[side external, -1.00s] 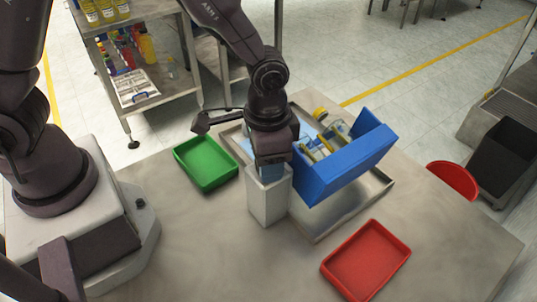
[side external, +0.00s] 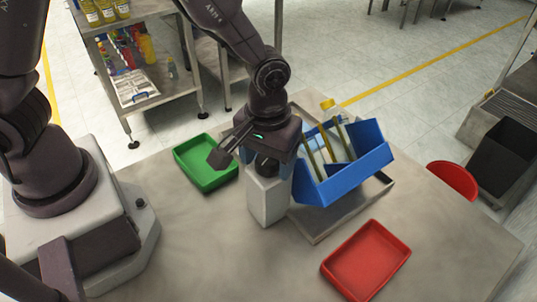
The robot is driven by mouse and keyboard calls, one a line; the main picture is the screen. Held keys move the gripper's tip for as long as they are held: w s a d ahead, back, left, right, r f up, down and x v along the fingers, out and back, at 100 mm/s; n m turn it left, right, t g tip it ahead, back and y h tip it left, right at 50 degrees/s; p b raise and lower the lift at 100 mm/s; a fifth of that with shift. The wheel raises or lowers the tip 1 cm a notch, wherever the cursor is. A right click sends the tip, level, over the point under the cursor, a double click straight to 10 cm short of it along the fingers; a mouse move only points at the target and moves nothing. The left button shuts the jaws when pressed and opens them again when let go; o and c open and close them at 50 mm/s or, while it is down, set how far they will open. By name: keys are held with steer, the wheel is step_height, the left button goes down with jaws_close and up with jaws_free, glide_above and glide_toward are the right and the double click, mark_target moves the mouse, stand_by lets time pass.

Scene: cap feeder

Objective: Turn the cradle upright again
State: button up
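The blue cradle (side external: 348,181) is at the right of the pale post (side external: 268,201), above a shallow metal tray (side external: 322,228). It is tilted, its right end wall higher than its near-left corner. Long yellow and clear pieces (side external: 330,145) stick up out of it at a slant, one with a yellow top (side external: 327,104). My gripper (side external: 222,151) is over the post, just left of the cradle, with its dark finger parts pointing down and left towards the green tray. Whether they are open or shut on anything is unclear. The arm hides the cradle's left end and its joint with the post.
A green tray (side external: 184,155) lies left of the post, close under the finger parts. A red tray (side external: 397,244) lies at the front right, and a round red item (side external: 453,179) is at the table's right edge. The front middle of the table is clear.

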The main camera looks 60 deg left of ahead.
steer(key=m, duration=0.4)
steer(key=shift+m, duration=0.3)
steer(key=m, duration=0.5)
steer(key=c, duration=0.8)
steer(key=n, duration=0.9)
steer(key=shift+n, duration=0.3)
steer(key=o, duration=0.8)
